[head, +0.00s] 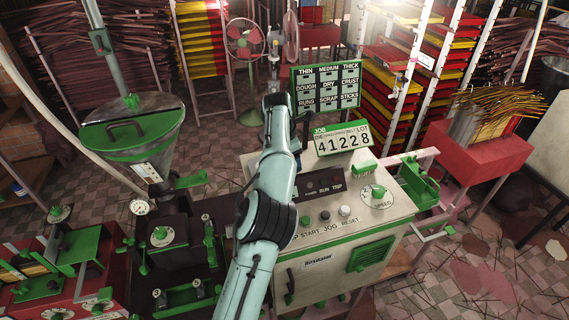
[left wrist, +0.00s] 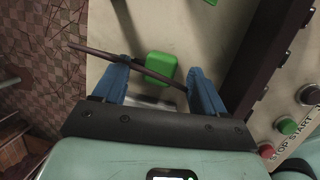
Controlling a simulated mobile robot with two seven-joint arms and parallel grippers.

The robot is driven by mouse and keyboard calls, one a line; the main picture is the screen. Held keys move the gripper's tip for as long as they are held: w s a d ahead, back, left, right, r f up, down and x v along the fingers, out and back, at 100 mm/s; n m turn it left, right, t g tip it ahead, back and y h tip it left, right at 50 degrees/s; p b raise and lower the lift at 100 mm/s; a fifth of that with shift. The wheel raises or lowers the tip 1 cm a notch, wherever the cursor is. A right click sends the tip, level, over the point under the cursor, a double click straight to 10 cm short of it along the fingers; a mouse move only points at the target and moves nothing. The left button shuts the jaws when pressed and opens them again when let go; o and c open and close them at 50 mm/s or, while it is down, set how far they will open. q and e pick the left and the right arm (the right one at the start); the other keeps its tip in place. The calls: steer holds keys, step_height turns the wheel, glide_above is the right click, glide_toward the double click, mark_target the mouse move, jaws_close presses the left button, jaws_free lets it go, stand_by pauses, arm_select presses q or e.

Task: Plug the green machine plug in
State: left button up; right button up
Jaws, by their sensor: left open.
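A green block (left wrist: 161,66), which looks like the plug, shows against a pale surface in the left wrist view. My left gripper (left wrist: 159,70) is open, with one blue finger on each side of the block in the picture. I cannot tell whether either finger touches it. The gripper's fingers are hidden in the head view. My right gripper is not in view. No socket can be made out.
Red and green buttons (left wrist: 288,126) lie at the lower right of the left wrist view, beside a dark bar (left wrist: 268,55). A hopper (head: 135,135) stands left of my arm. A green sign board (head: 326,88) and job counter (head: 343,140) stand on the right.

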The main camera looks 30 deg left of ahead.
arm_select(q)
steer(key=shift+f, duration=0.3)
steer(key=shift+w+d, duration=0.1)
steer(key=shift+w, duration=0.05)
steer(key=c, duration=1.1)
steer(key=shift+c, duration=0.2)
